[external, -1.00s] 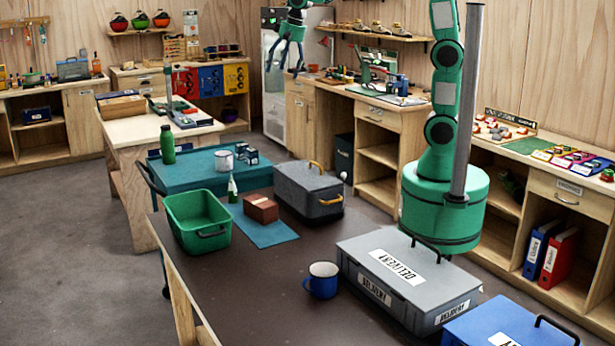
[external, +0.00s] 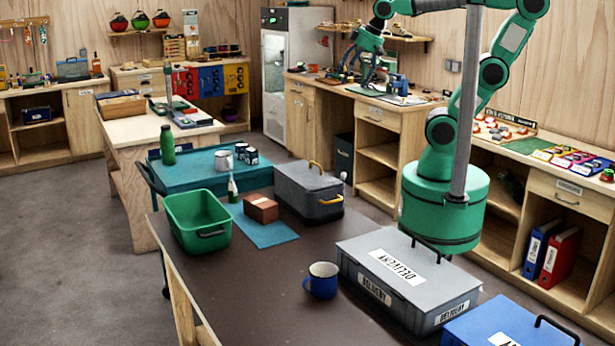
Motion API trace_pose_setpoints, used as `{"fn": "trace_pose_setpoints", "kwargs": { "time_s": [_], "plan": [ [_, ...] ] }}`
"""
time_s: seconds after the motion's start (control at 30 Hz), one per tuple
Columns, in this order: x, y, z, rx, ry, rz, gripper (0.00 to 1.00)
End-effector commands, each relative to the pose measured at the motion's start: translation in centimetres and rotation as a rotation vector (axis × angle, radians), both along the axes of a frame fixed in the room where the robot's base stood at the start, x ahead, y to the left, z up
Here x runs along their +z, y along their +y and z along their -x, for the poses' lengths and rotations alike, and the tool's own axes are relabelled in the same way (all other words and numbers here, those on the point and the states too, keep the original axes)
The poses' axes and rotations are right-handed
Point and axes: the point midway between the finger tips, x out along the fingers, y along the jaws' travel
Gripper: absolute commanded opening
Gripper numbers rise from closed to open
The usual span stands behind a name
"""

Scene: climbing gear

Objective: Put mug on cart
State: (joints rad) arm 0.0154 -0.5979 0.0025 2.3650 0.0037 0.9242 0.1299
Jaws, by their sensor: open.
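A blue mug (external: 321,281) with a pale inside stands upright on the dark table (external: 260,300), left of the grey delivery box. The cart (external: 188,178) has a teal top and stands behind the table. A white mug (external: 224,159) stands on the cart. My gripper (external: 358,78) is open and empty, high up and pointing down. In the picture it appears in front of the back workbench, well above and away from both mugs.
A green bottle (external: 167,145) and dark cans (external: 245,156) share the cart. On the table are a green bin (external: 197,221), a brown box (external: 261,208), a grey lidded box (external: 308,190), the delivery box (external: 408,280) and a blue box (external: 505,327). The table's front left is clear.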

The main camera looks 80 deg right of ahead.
Motion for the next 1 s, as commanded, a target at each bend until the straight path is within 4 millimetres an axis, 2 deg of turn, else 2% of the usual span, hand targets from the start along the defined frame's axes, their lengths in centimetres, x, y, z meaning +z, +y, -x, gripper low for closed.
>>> {"fn": "trace_pose_setpoints", "kwargs": {
  "time_s": [0.03, 0.1, 0.3, 0.5, 1.0],
  "plan": [
    [-0.5, 0.1, 1.3, 0.024, -0.01, 0.011, 0.84],
    [-1.2, 0.2, 2.7, 0.056, -0.02, 0.026, 0.84],
    [-2.8, 0.4, 5.2, 0.116, -0.039, 0.055, 0.84],
    [-3.2, 0.5, 5.9, 0.133, -0.043, 0.063, 0.84],
    [-3.2, 0.5, 5.8, 0.132, -0.043, 0.063, 0.84]
  ]
}}
